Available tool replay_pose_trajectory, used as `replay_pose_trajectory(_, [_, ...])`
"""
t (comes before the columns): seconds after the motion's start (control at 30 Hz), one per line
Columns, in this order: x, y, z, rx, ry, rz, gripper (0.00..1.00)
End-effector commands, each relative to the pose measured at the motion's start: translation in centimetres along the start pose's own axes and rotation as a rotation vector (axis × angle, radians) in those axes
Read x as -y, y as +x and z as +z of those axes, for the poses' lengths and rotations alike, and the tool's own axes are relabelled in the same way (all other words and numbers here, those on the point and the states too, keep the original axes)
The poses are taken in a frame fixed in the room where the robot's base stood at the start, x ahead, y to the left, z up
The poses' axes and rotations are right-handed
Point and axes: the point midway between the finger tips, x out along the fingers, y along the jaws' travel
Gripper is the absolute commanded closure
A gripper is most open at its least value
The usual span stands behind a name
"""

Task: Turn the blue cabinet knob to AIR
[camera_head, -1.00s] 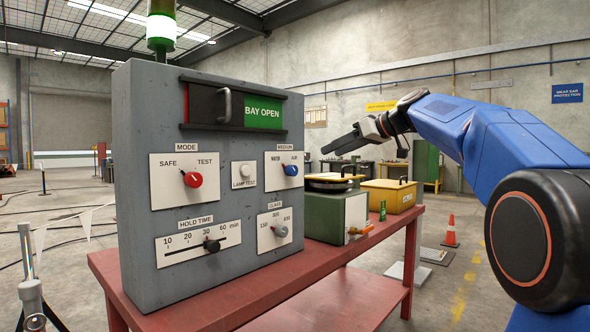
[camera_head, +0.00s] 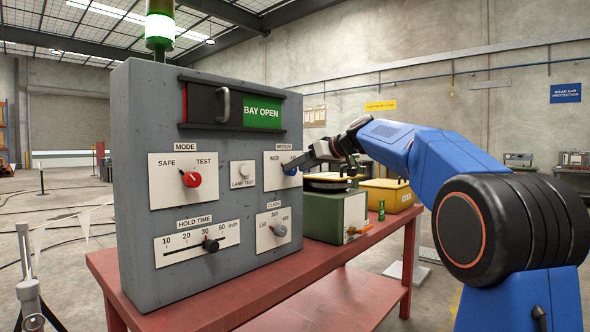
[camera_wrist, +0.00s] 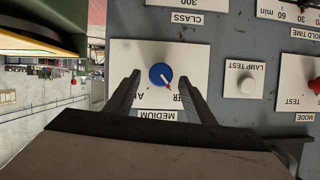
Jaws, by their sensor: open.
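The grey cabinet (camera_head: 150,260) carries a white MEDIUM plate (camera_head: 272,180) with the blue knob (camera_head: 290,171), partly hidden by my gripper (camera_head: 307,160) in the head view. In the wrist view, which is upside down, the blue knob (camera_wrist: 160,73) shows between the two fingers of my gripper (camera_wrist: 159,75). The fingers are open, one to each side, with a gap to the knob in the picture. The AIR label is at the left, partly covered by a finger.
A red MODE knob (camera_head: 192,179), a LAMP TEST button (camera_head: 243,170), a HOLD TIME slider (camera_head: 210,245) and a grey CLASS knob (camera_head: 279,230) share the panel. A green box (camera_head: 335,212) and a yellow case (camera_head: 388,195) stand right of the cabinet on the red table (camera_head: 300,300).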

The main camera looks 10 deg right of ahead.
Motion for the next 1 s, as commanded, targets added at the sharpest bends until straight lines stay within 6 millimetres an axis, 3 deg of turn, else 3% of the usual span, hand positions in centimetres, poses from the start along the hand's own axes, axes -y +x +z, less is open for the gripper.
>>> replay_pose_trajectory(0.2, [0.0, 1.8, 0.0, 0.0, -0.001, 0.0, 0.51])
replay_pose_trajectory(0.53, [0.0, 2.2, 0.0, 0.0, 0.0, 0.0, 0.51])
replay_pose_trajectory(0.57, [0.0, 2.1, 0.0, 0.0, 0.0, 0.0, 0.53])
replay_pose_trajectory(0.73, [0.0, 2.1, 0.0, 0.0, 0.0, 0.0, 0.92])
replay_pose_trajectory(1.0, [0.0, 2.1, 0.0, 0.0, 0.016, -0.007, 0.92])
